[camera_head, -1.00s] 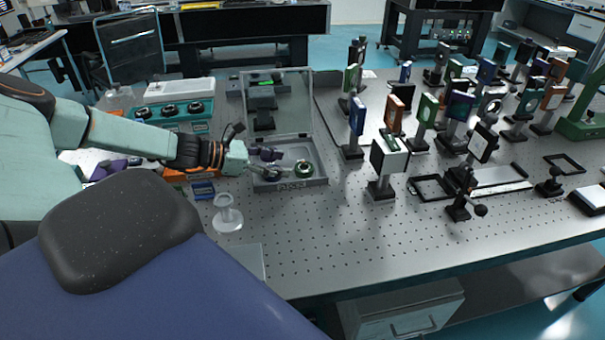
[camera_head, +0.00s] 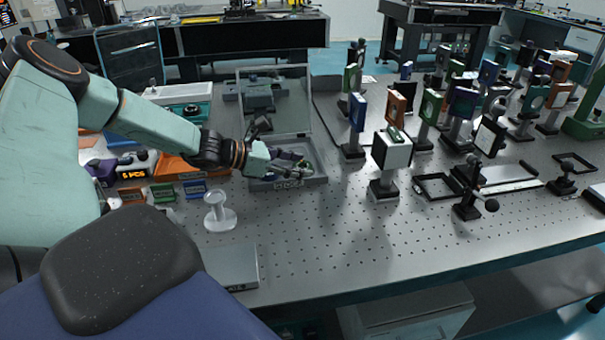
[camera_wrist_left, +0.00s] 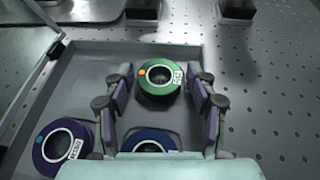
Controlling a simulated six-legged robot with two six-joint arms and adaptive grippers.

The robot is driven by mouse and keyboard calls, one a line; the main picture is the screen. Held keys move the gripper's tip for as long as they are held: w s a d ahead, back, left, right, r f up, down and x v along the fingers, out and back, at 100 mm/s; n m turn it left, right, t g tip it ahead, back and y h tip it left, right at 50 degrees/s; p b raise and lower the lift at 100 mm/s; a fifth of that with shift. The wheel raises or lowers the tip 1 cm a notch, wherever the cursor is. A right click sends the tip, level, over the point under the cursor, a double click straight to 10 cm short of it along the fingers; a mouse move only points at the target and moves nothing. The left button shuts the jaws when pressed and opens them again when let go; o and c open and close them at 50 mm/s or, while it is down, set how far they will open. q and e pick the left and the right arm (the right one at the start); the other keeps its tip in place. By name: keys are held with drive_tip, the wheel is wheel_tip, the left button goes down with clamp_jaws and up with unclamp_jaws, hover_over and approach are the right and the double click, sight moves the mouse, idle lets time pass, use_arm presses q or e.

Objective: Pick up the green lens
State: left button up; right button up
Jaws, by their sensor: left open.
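The green lens (camera_wrist_left: 159,82) is a ring with an orange dot and a white label. It lies in the open grey case (camera_head: 318,180) on the optical table. In the left wrist view it sits between the spread fingers of my left gripper (camera_wrist_left: 160,95), nearer their tips, with a gap on either side. My left gripper also shows in the head view (camera_head: 300,166), reaching low into the case and mostly hiding the lens there. My right gripper is not in view.
A purple lens (camera_wrist_left: 62,146) and a blue lens (camera_wrist_left: 150,141) lie in the same case close to my left gripper. The case's clear lid (camera_head: 275,103) stands up behind.

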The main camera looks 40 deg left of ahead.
use_arm(q)
drive_tip(key=shift+s+r, duration=0.1)
drive_tip(key=c, duration=0.9)
